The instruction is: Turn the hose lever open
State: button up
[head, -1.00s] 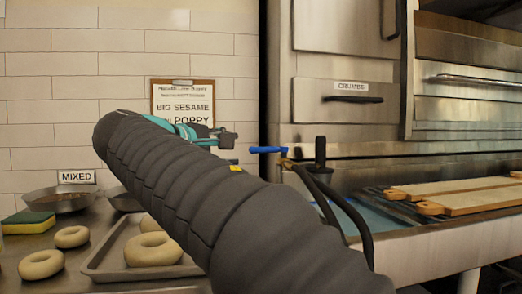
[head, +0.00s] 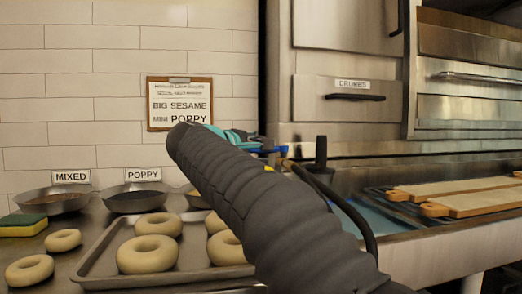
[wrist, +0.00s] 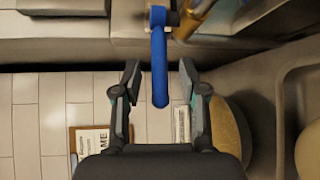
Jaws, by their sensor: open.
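The blue hose lever (wrist: 159,70) shows in the wrist view, reaching down from the top between the two open fingers of my gripper (wrist: 160,105). I see no finger pressed on it; there is space on both sides. In the head view, a bit of the blue lever (head: 273,149) shows just past my gripper (head: 252,143), which is mostly hidden behind my dark arm. A brass fitting (wrist: 195,15) sits beside the lever's base. The black hose (head: 345,205) curves down from there in the head view.
A baking tray (head: 95,270) with several bagels lies at the lower left, with bowls labelled MIXED and POPPY behind it. A sponge (head: 22,225) sits at far left. An order clipboard (head: 180,80) hangs on the tiled wall. Wooden boards (head: 470,195) lie at the right.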

jog(key=shift+w+d+f, duration=0.1)
jog(key=shift+w+d, duration=0.25)
jog(key=shift+w, duration=0.2)
grip_shut()
